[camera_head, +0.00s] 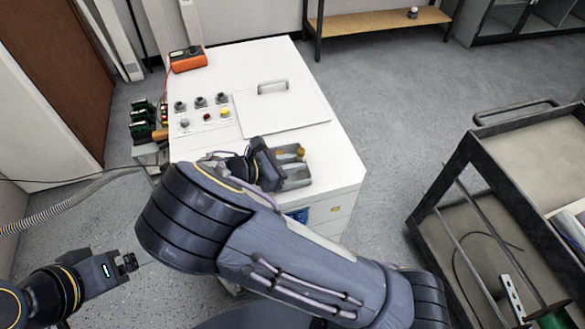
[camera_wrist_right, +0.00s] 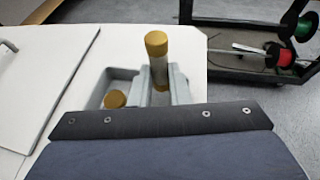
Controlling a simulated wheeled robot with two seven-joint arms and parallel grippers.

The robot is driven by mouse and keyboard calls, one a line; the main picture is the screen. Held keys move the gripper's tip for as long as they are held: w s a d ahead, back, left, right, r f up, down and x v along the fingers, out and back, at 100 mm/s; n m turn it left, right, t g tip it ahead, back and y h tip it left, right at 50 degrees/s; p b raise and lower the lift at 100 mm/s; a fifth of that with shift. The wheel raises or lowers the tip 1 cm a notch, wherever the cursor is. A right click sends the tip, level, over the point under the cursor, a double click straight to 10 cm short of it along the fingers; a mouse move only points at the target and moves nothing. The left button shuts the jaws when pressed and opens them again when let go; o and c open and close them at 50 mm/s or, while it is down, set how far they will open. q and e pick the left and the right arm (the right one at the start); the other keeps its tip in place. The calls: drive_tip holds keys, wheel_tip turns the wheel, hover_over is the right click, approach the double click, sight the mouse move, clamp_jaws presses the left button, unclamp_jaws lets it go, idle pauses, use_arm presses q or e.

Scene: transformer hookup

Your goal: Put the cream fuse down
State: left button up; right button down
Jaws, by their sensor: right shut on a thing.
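The cream fuse (camera_wrist_right: 158,66), with ochre end caps, stands nearly upright in the right wrist view. My right gripper (camera_head: 276,160) is shut on it at the grey open-topped tray (camera_head: 297,183) on the white cabinet's near end. A second ochre cap (camera_wrist_right: 115,98) shows low in the tray, left of the held fuse. My left gripper (camera_head: 127,262) is away from the cabinet at the lower left, with nothing visible in it; its finger gap is too small to judge.
The white cabinet (camera_head: 338,165) carries a flat lid with a handle (camera_head: 283,108), several knobs and buttons (camera_head: 205,108), and an orange meter (camera_head: 187,59). A dark cart (camera_head: 470,165) stands at the right across open floor. A grey hose (camera_head: 65,207) lies at the left.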

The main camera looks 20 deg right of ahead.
wheel_tip(320, 180, down, 3)
drive_tip(key=shift+w+f, duration=0.1)
drive_tip(key=shift+f, duration=0.15)
drive_tip(key=c, duration=1.6)
unclamp_jaws()
drive_tip(key=shift+c, duration=0.2)
